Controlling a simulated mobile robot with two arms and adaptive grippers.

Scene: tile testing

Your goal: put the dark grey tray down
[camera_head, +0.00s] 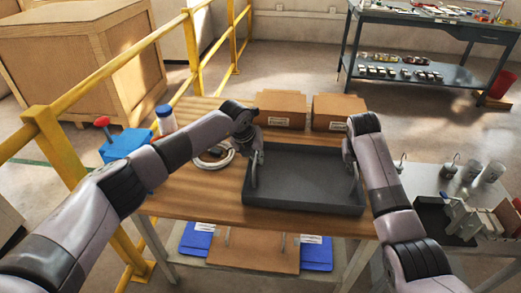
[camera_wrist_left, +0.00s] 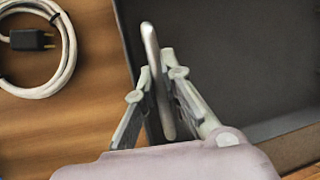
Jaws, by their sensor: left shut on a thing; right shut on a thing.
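The dark grey tray (camera_head: 305,187) is a wide, shallow, empty box at the wooden table in the head view. It looks level; whether it touches the tabletop I cannot tell. It also shows in the left wrist view (camera_wrist_left: 240,60). My left gripper (camera_head: 255,172) is at the tray's left end, shut on a pale metal handle (camera_wrist_left: 157,75) that stands between its fingers in the left wrist view. My right gripper (camera_head: 352,170) is at the tray's right end, shut on the tray there; its fingertips are partly hidden by my arm.
The wooden table (camera_head: 185,200) has a coiled white cable (camera_head: 213,157) left of the tray and two cardboard boxes (camera_head: 282,108) (camera_head: 337,111) behind it. A cluttered grey bench (camera_head: 430,178) adjoins the right.

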